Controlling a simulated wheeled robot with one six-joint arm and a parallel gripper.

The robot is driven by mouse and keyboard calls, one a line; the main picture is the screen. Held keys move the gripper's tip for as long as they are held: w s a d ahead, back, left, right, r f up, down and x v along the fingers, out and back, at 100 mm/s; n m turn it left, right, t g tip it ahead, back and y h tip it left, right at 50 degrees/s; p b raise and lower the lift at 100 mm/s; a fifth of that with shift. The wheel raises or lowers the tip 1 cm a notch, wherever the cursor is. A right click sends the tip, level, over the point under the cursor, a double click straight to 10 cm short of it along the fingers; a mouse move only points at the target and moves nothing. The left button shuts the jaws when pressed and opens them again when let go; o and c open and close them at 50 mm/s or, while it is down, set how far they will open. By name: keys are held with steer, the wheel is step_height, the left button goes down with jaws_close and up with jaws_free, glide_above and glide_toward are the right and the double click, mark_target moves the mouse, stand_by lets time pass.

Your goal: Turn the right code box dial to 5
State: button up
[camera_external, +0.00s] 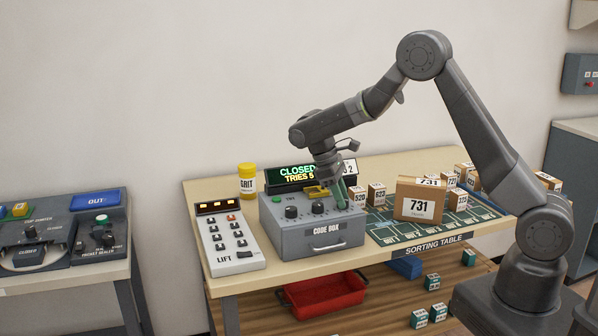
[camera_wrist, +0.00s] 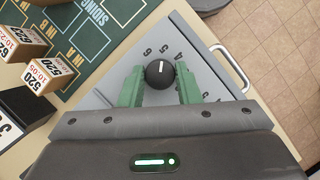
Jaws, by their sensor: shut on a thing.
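The grey code box (camera_external: 283,241) stands on the sorting table with two black dials visible, a left one (camera_external: 291,212) and a middle one (camera_external: 318,208). My gripper (camera_external: 341,196) points down over the box's right side and hides the right dial there. In the wrist view, the right dial (camera_wrist: 159,74) is a round black knob between the two green fingers of my gripper (camera_wrist: 160,84), which is shut on it. Its white mark points toward the top of that view, near the printed numbers; the exact number is hard to read.
The display (camera_external: 296,175) behind the box reads CLOSED, TRIES 5. The LIFT keypad (camera_external: 226,240) and a yellow jar (camera_external: 246,180) stand to the left. Numbered parcels (camera_external: 419,199) stand on the green mat to the right. A drawer handle (camera_wrist: 229,66) sticks out of the box front.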

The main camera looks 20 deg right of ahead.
stand_by(0.3)
steer(key=o, duration=1)
steer(key=shift+r, duration=0.1)
steer(key=b+v, duration=0.1)
steer(key=v, duration=1.2)
steer(key=shift+a+r, duration=0.2)
steer(key=shift+r, duration=0.05)
steer(key=p+x, duration=0.1)
steer(key=x, duration=1.3)
steer(key=shift+w, duration=0.1)
